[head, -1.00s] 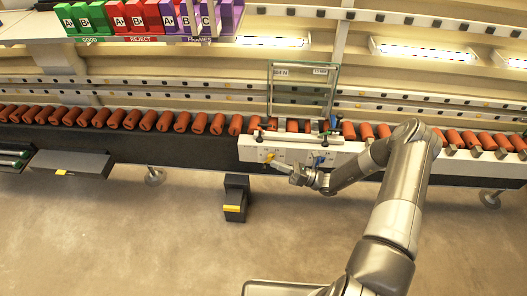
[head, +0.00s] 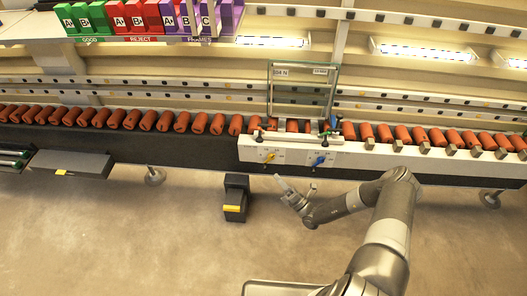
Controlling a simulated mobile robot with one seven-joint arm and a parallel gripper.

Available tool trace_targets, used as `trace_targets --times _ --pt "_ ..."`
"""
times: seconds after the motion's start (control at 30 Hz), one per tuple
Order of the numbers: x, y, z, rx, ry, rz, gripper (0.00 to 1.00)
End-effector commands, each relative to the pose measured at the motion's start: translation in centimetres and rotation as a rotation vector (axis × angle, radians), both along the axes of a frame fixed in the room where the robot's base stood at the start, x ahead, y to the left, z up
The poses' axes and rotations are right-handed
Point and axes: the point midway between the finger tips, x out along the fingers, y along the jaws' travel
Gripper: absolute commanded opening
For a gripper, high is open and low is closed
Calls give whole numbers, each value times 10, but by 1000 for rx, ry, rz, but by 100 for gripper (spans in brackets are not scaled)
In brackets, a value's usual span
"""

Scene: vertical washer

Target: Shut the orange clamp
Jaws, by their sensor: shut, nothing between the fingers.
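The orange clamp appears as a small yellow-orange handle (head: 269,157) on the left part of the white panel front, below the glass frame. It is too small to tell whether it is open or shut. A blue handle (head: 320,160) sits to its right on the same panel. My gripper (head: 281,182) is shut and empty. It is below and slightly right of the orange handle, with a visible gap between them in the picture.
An upright glass frame (head: 303,64) stands above the white panel (head: 385,164). A row of orange rollers (head: 200,123) runs along the conveyor. A black box-like object (head: 235,198) with a yellow patch is on the floor left of my gripper. Floor around it is free.

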Motion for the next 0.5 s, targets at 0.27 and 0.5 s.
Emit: trace_targets --times 0.27,0.5 --pt "6 9 5 -1 -1 4 0" --pt "31 42 27 -2 -4 5 0"
